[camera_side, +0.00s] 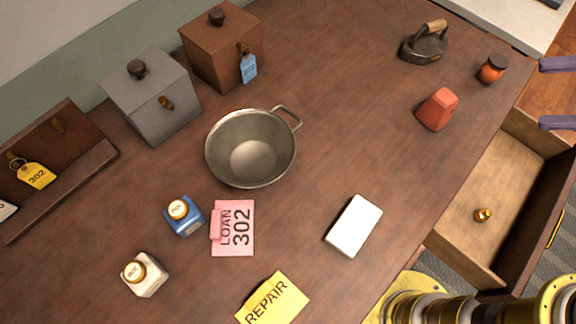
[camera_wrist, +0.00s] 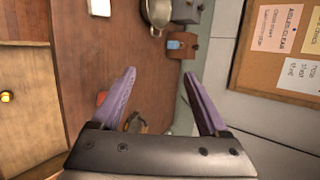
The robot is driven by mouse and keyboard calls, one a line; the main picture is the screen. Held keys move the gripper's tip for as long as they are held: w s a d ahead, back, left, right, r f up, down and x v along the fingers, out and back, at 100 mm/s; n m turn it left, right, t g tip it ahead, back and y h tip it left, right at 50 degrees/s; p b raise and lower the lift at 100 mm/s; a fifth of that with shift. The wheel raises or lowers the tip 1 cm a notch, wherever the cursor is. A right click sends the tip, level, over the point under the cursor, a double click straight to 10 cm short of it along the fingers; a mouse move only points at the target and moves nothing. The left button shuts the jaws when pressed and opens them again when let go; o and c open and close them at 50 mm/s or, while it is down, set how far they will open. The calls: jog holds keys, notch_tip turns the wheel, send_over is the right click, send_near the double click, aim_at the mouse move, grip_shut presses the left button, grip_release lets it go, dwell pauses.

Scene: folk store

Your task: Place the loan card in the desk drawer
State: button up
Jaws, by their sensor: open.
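The desk drawer (camera_side: 485,205) is pulled open at the right side of the desk. A small brass object (camera_side: 482,215) is inside it; a drawer and brass knob also show at the left of the wrist view (camera_wrist: 6,97). My gripper (camera_wrist: 162,78) is open and empty, its purple fingers spread. In the side view its fingertips (camera_side: 556,93) show at the right edge, above the drawer's far end, well away from the card.
A metal pan (camera_side: 252,148), a blue ink bottle (camera_side: 184,215), a white bottle (camera_side: 145,275), a yellow REPAIR card (camera_side: 272,300) and a white block (camera_side: 354,226) surround the card. Boxes (camera_side: 152,97) stand behind. An iron (camera_side: 424,42), red block (camera_side: 438,109) and small jar (camera_side: 491,69) are near the drawer.

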jog(key=w+a+m+g+y, duration=0.1)
jog(key=w+a+m+y, duration=0.35)
jog(key=a, duration=0.65)
jog(key=m+g, duration=0.4)
jog(key=m, duration=0.2)
send_near(218, 224)
jog(key=shift+a+f+h, duration=0.15)
jog(key=shift+a+h, duration=0.3)
jog(key=shift+a, duration=0.8)
jog(key=shift+x, duration=3.25)
